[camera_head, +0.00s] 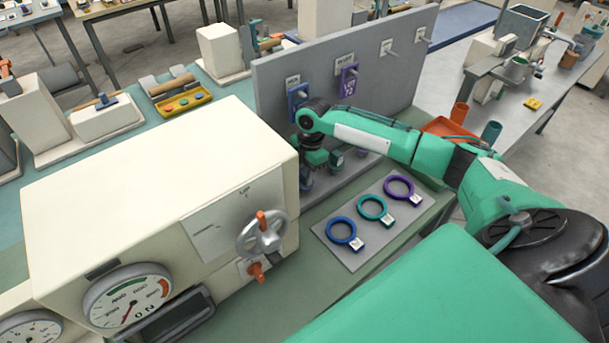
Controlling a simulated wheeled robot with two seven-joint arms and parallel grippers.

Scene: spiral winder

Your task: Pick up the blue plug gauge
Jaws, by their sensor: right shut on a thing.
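My right arm comes in from the right, and its gripper (308,172) points down beside the foot of the grey upright board. It is shut on a small bluish piece, which I take to be the blue plug gauge (306,183). The gripper and wrist hide much of it, and I cannot tell whether it is clear of the surface below. Other small dark teal pieces (336,160) stand just right of the gripper along the board's foot. My left gripper is not in view.
The grey board (290,68) carries pegs and blue and purple tags. A flat grey plate (333,252) holds blue, teal and purple rings. A big cream machine (120,180) with a handwheel (262,238) and dial stands close left. An orange tray (445,128) lies behind my arm.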

